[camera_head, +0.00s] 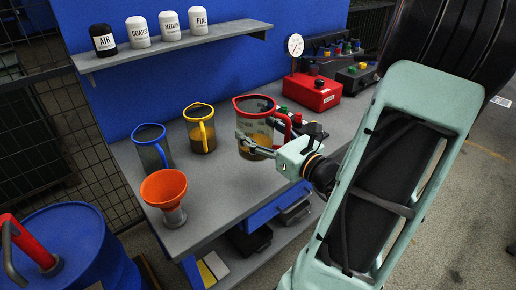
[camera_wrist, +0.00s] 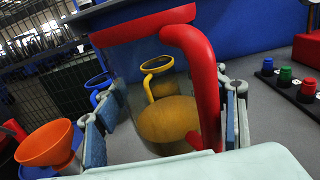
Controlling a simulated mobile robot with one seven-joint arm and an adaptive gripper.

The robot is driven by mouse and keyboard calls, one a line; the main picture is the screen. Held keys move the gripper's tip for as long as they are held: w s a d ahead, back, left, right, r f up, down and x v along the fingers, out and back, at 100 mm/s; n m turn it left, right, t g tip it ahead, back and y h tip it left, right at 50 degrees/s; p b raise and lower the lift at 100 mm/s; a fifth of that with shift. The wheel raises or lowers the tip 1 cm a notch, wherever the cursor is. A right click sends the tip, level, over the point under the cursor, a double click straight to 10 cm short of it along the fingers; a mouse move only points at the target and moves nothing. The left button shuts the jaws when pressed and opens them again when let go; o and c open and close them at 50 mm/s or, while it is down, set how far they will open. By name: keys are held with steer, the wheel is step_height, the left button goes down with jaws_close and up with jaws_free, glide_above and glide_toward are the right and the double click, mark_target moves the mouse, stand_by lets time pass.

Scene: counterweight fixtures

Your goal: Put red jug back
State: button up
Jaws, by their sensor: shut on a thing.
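The red jug (camera_head: 257,135) is a clear jug with a red rim and red handle, holding some amber liquid low inside. It looks upright, and its base is close to the grey bench; I cannot tell whether it touches. My gripper (camera_head: 258,147) is shut on it from the front right. In the wrist view the red jug (camera_wrist: 150,85) fills the middle, with the fingers of my gripper (camera_wrist: 165,125) on either side of it and the red handle on the right.
The yellow jug (camera_head: 201,136) with amber liquid and the blue jug (camera_head: 150,152) stand to the left on the bench (camera_head: 215,190). An orange funnel (camera_head: 165,189) is near the front left edge. A red box (camera_head: 316,92) with a gauge stands behind right. A shelf (camera_head: 180,47) holds several labelled containers.

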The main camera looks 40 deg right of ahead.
steer(key=shift+w+d+f+b, duration=0.25)
steer(key=shift+w+d+f, duration=1.35)
steer(key=shift+f, duration=0.5)
steer(key=shift+w+d+f+b, duration=0.25)
steer(key=shift+w+d+f, duration=1.4)
steer(key=shift+f, duration=0.5)
steer(key=shift+w+d+f+b, duration=0.25)
steer(key=shift+w+d+f, duration=1.35)
steer(key=shift+f, duration=0.5)
steer(key=shift+f, duration=0.25)
steer(key=o, duration=1.5)
